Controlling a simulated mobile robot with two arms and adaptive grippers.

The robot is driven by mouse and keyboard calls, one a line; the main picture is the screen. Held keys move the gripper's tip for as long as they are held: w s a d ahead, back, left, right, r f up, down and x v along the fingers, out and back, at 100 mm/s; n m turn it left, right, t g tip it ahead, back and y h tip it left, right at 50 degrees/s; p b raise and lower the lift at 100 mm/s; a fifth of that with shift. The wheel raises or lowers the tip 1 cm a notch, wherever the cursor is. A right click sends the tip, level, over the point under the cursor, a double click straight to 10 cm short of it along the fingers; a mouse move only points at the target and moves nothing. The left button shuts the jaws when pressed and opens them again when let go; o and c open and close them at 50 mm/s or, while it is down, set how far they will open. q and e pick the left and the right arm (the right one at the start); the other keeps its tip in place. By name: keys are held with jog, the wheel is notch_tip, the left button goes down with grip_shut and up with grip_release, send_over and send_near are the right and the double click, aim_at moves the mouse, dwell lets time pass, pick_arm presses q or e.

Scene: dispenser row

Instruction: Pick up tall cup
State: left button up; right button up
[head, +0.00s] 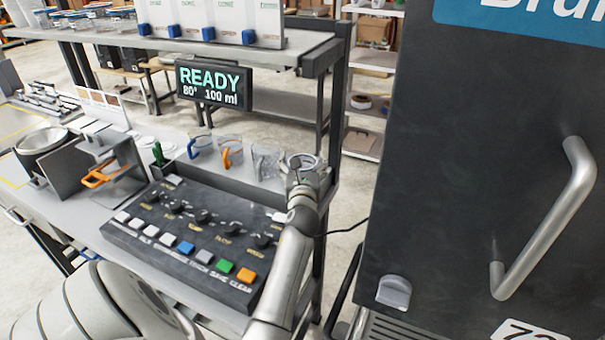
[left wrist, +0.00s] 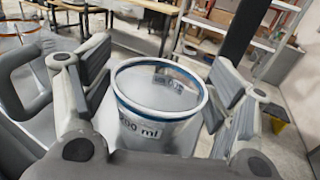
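A clear cup with a dark blue rim (left wrist: 160,112) stands between the fingers of my left gripper (left wrist: 165,85) in the left wrist view. A label ending in "00 ml" shows on it. The finger pads are apart from the cup's sides, so the gripper is open around it. In the head view my left gripper (head: 305,172) is at the right end of the cup row, and its cup (head: 301,160) is mostly hidden by the fingers. To its left stand a clear cup with a grey handle (head: 266,161), one with an orange handle (head: 231,152) and one with a blue handle (head: 199,146).
A dark control panel (head: 190,238) with knobs and coloured buttons lies in front of the cups. A sign reading "READY" (head: 213,84) hangs above from a shelf (head: 305,45). A tall dark cabinet with a handle (head: 545,215) stands close at the right.

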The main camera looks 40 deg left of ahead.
pick_arm(q)
jog(key=c, duration=0.6)
jog(key=shift+c, duration=0.2)
jog(key=shift+r, duration=0.1)
